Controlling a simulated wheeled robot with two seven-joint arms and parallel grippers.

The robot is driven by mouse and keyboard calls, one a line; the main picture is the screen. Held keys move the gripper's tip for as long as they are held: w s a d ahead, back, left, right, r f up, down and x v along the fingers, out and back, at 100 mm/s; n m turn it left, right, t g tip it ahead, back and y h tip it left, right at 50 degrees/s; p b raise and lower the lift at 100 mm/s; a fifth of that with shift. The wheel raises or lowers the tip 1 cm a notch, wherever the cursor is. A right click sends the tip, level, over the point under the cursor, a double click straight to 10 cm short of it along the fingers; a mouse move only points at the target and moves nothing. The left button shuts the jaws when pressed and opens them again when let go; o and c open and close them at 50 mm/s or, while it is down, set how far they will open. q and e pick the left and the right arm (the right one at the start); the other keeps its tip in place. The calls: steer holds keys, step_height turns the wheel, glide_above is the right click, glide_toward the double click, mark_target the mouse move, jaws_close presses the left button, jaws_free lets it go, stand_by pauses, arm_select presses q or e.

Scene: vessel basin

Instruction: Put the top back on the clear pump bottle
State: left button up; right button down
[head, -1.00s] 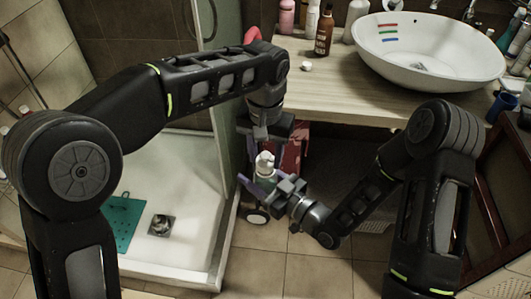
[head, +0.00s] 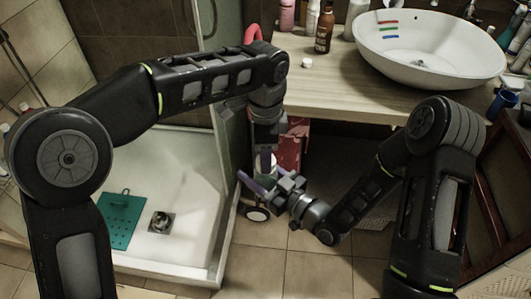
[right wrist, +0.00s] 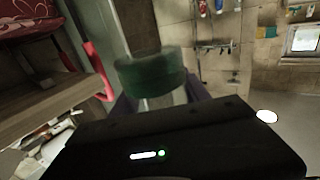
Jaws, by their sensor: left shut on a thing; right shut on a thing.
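The clear pump bottle (right wrist: 165,101) stands between the purple fingers of my right gripper (right wrist: 160,104), which is shut on it. In the head view my right gripper (head: 266,187) is low in front of the vanity, and the bottle is mostly hidden there. My left gripper (head: 265,150) points down directly above it, shut on the white pump top (head: 263,165). The top is partly covered by the gripper. I cannot tell whether the top touches the bottle's neck.
The wooden vanity counter (head: 340,92) holds a white basin (head: 425,50), a brown bottle (head: 325,30) and a small white cap (head: 306,62). A shower tray (head: 185,215) with a teal mat (head: 120,222) lies to the left. Tiled floor is clear in front.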

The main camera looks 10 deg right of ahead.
arm_select(q)
steer(key=m, duration=0.5)
steer(key=shift+m, duration=0.4)
steer(key=m, duration=1.3)
steer(key=shift+m, duration=0.4)
steer(key=m, duration=0.5)
steer(key=shift+d+m, duration=0.1)
steer(key=shift+m, duration=0.3)
steer(key=o, duration=1.3)
